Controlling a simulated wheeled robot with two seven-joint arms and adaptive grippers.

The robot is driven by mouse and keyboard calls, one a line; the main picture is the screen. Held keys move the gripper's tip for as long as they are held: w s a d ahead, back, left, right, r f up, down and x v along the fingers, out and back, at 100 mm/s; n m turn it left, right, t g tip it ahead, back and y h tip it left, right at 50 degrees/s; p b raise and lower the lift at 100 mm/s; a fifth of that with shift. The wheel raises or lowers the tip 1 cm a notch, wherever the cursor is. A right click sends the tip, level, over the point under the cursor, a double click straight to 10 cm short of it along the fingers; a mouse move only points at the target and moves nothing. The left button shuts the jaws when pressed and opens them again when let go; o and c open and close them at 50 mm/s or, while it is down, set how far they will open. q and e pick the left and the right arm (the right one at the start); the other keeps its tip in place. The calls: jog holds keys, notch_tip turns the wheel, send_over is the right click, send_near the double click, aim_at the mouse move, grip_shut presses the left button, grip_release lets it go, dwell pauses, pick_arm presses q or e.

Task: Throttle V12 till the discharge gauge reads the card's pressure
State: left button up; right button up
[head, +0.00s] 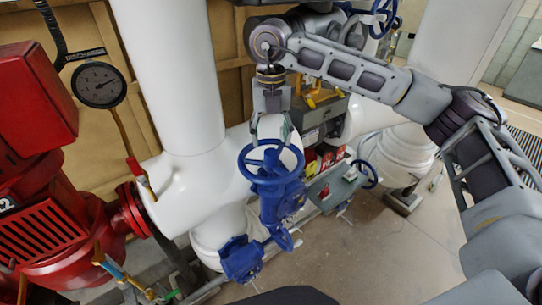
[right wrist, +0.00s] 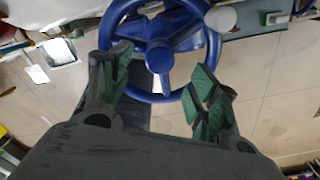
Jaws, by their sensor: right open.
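The discharge gauge (head: 99,84) is a round dial on a stem at the left, with a label above it. Its needle points right, but the figures are too small to read. A blue handwheel (head: 270,178) sits on a blue valve beside the white pipe; I cannot read a V12 tag on it. My right gripper (head: 270,139) is open and points down at the wheel's far side. In the right wrist view the wheel (right wrist: 160,56) shows between and beyond the two green-padded fingers (right wrist: 160,78); contact cannot be told. I cannot make out the pressure card. My left gripper is out of view.
A red pump (head: 45,235) stands at the left. Thick white pipes (head: 165,75) rise behind the valve. Another blue handwheel (head: 364,174) is at the right, near a grey box (head: 330,188). The floor (head: 375,255) at front right is clear.

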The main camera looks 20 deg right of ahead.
jog(key=shift+n, duration=0.9)
jog(key=shift+n, duration=0.3)
jog(key=shift+n+b, duration=0.6)
jog(key=shift+n, duration=1.3)
jog(key=shift+n+b, duration=0.3)
jog(key=shift+n, duration=1.5)
